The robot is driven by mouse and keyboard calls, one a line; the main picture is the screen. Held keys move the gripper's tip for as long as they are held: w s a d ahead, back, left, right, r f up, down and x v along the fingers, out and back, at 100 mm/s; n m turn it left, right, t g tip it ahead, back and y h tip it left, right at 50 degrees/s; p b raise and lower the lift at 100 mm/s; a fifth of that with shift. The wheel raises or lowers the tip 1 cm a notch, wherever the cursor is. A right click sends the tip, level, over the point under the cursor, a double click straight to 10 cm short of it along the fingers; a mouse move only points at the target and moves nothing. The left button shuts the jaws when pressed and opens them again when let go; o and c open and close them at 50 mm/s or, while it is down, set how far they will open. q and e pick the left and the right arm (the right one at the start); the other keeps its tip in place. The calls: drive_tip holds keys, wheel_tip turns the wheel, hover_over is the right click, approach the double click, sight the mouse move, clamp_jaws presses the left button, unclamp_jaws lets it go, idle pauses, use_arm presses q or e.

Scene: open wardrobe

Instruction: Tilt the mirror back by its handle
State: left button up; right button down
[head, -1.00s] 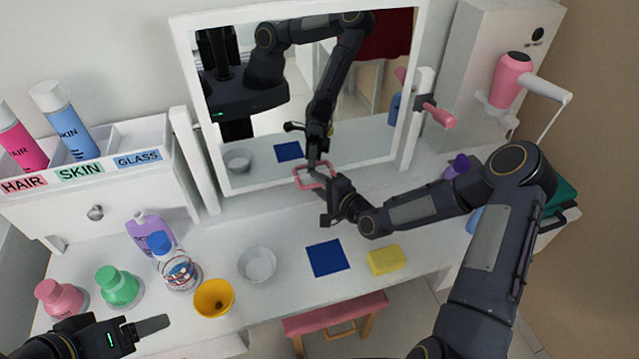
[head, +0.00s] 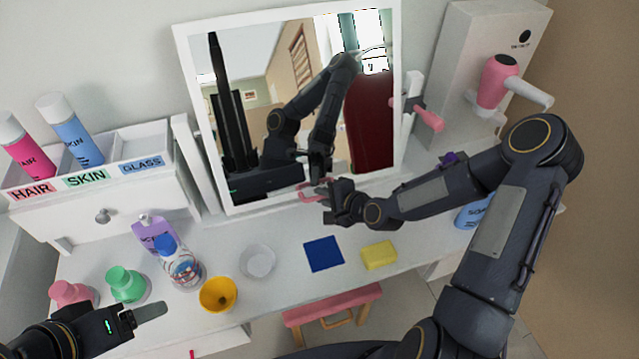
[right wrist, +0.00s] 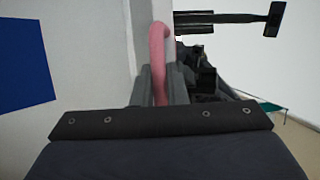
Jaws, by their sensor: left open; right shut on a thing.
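The mirror (head: 270,60) stands in a white frame at the back of the white dressing table and reflects my arm and the room. Its pink handle (head: 312,194) is at the lower edge of the frame. My right gripper (head: 324,192) is shut on the handle; the right wrist view shows the pink handle (right wrist: 160,60) running between its fingers (right wrist: 160,88). My left gripper (head: 140,314) is open and empty at the lower left, in front of the bottles and apart from the mirror.
A yellow cup (head: 218,296), a white bowl (head: 257,262), a blue cloth (head: 323,254) and a yellow sponge (head: 379,255) lie along the table. Several bottles stand at left below the labelled bins. A pink hair dryer (head: 497,82) hangs at right; a pink stool (head: 330,303) is in front.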

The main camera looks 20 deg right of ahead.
drive_tip(key=c, duration=1.5)
unclamp_jaws()
drive_tip(key=shift+o, duration=0.2)
drive_tip(key=v, duration=0.8)
drive_tip(key=shift+b, duration=0.35)
